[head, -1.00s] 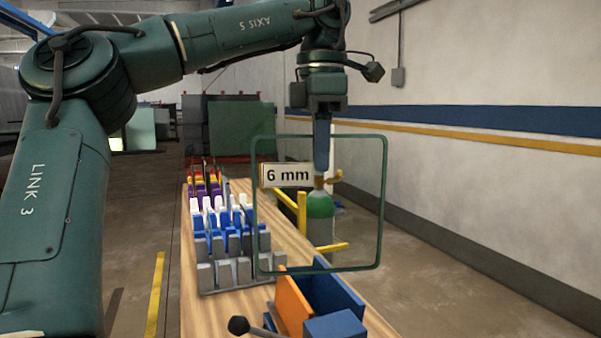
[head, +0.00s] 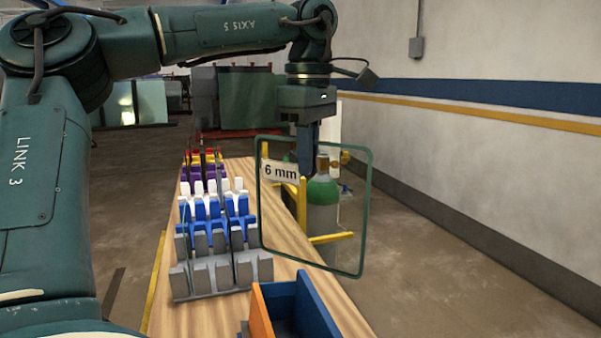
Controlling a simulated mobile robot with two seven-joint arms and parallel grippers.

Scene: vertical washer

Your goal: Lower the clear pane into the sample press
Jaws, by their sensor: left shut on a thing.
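The clear pane (head: 315,220) has a dark green rim and a "6 mm" label at its upper left. My left gripper (head: 306,168) points down and is shut on the pane's upper part. The pane hangs upright, seen at an angle, above the wooden bench. A blue and orange fixture (head: 312,303), which looks like the sample press, stands at the bottom of the head view, below the pane and nearer to me. Its lower part is cut off by the frame. The pane is apart from it. My right gripper is not in view.
A stepped slotted rack (head: 212,270) in grey, blue, white and other colours stands on the bench (head: 290,270), left of the pane. Thin panes seem to stand in it. A green gas cylinder (head: 322,205) and yellow rails show behind the pane. A wall runs along the right.

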